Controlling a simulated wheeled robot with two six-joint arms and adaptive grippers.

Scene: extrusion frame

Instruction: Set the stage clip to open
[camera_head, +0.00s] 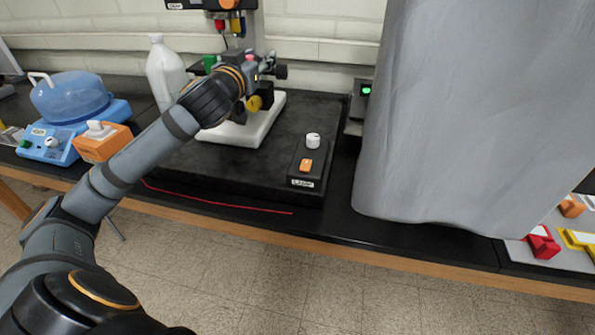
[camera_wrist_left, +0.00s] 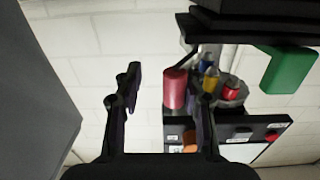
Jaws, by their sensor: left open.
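The microscope's white base (camera_head: 262,128) stands on a black slab, with my left arm across its stage area. My left gripper (camera_head: 272,72) is open beside the stage, its fingers small in the head view. In the wrist view the two fingers (camera_wrist_left: 168,92) are spread apart. A red cylinder (camera_wrist_left: 174,88) shows between them, close to the right finger; I cannot tell if it is the stage clip or if it touches. A dark stage-like plate (camera_wrist_left: 250,38) and a green block (camera_wrist_left: 288,70) are at upper right. The right gripper is not in view.
A lamp box (camera_head: 308,165) with white knob and orange switch sits right of the base. A large grey cover (camera_head: 450,120) stands further right. A white bottle (camera_head: 165,72), an orange box (camera_head: 102,144) and a blue domed device (camera_head: 70,100) are left. A red cord (camera_head: 220,203) runs along the front.

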